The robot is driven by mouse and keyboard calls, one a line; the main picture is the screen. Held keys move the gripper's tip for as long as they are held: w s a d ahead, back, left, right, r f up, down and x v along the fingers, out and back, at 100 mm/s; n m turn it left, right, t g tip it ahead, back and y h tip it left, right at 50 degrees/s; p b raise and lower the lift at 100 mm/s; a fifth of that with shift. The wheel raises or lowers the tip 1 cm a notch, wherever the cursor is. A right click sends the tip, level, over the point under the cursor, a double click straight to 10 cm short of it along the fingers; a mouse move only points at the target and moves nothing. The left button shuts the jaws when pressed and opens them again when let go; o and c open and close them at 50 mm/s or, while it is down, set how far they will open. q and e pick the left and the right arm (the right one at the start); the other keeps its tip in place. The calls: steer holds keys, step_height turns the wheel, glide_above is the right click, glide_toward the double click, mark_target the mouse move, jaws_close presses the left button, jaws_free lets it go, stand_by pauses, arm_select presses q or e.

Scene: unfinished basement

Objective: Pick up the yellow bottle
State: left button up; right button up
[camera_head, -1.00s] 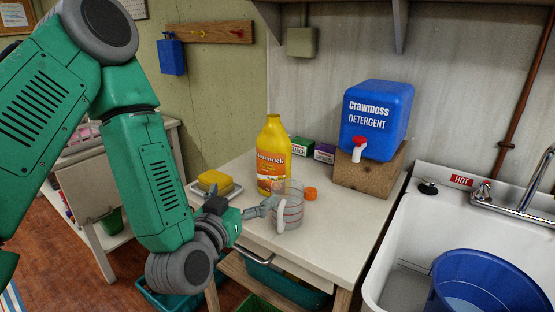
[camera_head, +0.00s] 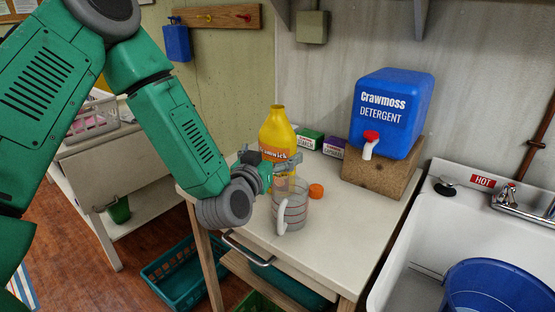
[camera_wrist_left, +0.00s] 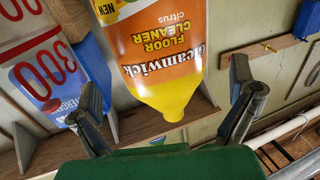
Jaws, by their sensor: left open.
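The yellow bottle (camera_head: 279,130) stands upright on the white table, with an orange and white label reading floor cleaner. My left gripper (camera_head: 270,162) is open at the bottle's label height and hides part of its lower half. In the left wrist view the bottle (camera_wrist_left: 165,90) appears upside down, between and beyond the spread fingers of the left gripper (camera_wrist_left: 168,103). I cannot tell whether the fingers touch it. My right gripper is not in view.
A clear measuring cup (camera_head: 291,212) stands in front of the bottle, below the gripper. An orange cap (camera_head: 316,191) lies to its right. Small boxes (camera_head: 312,139) and a blue detergent jug (camera_head: 391,110) on a wooden block (camera_head: 378,178) stand behind. A sink (camera_head: 400,285) is at right.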

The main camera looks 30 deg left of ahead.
mark_target(273, 146)
arm_select(q)
steer(key=x, duration=0.5)
steer(key=shift+a+r, duration=0.2)
steer(key=shift+r, duration=0.05)
steer(key=shift+s, duration=0.1)
steer(key=c, duration=1.6)
steer(key=shift+r, duration=0.1)
steer(key=shift+c, duration=0.2)
steer(key=shift+r, duration=0.1)
